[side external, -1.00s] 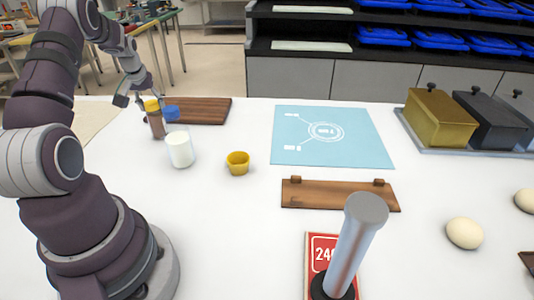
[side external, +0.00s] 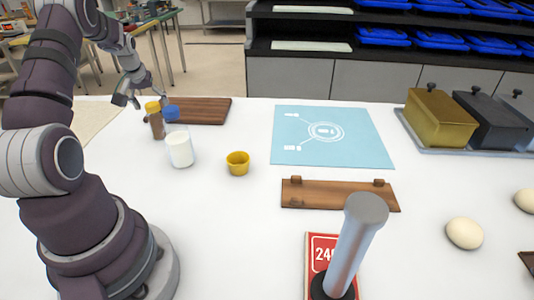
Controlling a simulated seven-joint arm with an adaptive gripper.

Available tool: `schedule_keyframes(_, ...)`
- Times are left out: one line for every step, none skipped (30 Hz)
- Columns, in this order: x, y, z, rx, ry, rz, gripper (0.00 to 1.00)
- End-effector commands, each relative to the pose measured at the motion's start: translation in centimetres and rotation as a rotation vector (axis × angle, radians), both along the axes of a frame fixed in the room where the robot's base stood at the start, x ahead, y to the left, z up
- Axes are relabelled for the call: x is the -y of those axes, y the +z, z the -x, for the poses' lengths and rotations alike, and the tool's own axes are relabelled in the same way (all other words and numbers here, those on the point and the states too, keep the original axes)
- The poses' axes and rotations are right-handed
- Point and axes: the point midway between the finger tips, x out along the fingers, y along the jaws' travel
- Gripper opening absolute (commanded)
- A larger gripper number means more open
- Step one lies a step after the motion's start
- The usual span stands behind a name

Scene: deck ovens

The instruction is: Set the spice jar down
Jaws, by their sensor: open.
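The spice jar (side external: 157,124), brown with a yellow lid, stands upright on the white table at the near left end of a dark wooden board. I cannot tell whether its base touches the board. My gripper (side external: 138,104) is open, just above and to the left of the jar, and holds nothing. A finger is close to the yellow lid, and I cannot tell whether they touch.
A white jar (side external: 181,150) and a blue-capped item (side external: 171,113) stand close to the spice jar. The wooden board (side external: 208,111) lies behind. A yellow cup (side external: 238,163) stands to the right, then a blue mat (side external: 345,148). A wooden rack (side external: 340,196) lies in front.

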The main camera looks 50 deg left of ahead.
Motion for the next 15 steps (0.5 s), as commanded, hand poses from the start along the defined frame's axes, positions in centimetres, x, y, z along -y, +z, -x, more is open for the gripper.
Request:
schedule_keyframes(0.3,0.9,0.1,0.002,0.000,-0.003,0.67)
schedule_keyframes(0.5,1.5,0.3,0.002,0.000,-0.003,0.67)
schedule_keyframes(0.8,2.3,0.5,0.003,0.000,-0.004,0.67)
schedule_keyframes(1.1,3.1,0.6,0.004,-0.001,-0.005,0.67)
schedule_keyframes(1.4,3.8,0.8,0.004,-0.001,-0.005,0.67)
schedule_keyframes(1.8,4.8,1.0,0.004,-0.001,-0.005,0.67)
schedule_keyframes(2.1,5.5,1.2,0.004,-0.001,-0.005,0.67)
schedule_keyframes(2.3,6.3,1.4,0.004,-0.001,-0.005,0.67)
schedule_keyframes(2.7,7.2,1.6,0.004,0.000,-0.005,0.67)
schedule_keyframes(2.9,7.8,1.8,0.003,0.000,-0.005,0.67)
schedule_keyframes(3.1,8.3,1.9,0.003,0.000,-0.004,0.67)
schedule_keyframes(3.4,8.9,2.0,0.003,0.000,-0.004,0.67)
schedule_keyframes(3.5,9.3,2.1,0.002,0.000,-0.003,0.67)
schedule_keyframes(3.7,9.6,2.2,0.002,0.000,-0.003,0.67)
schedule_keyframes(3.8,9.9,2.3,0.000,-0.001,-0.001,0.67)
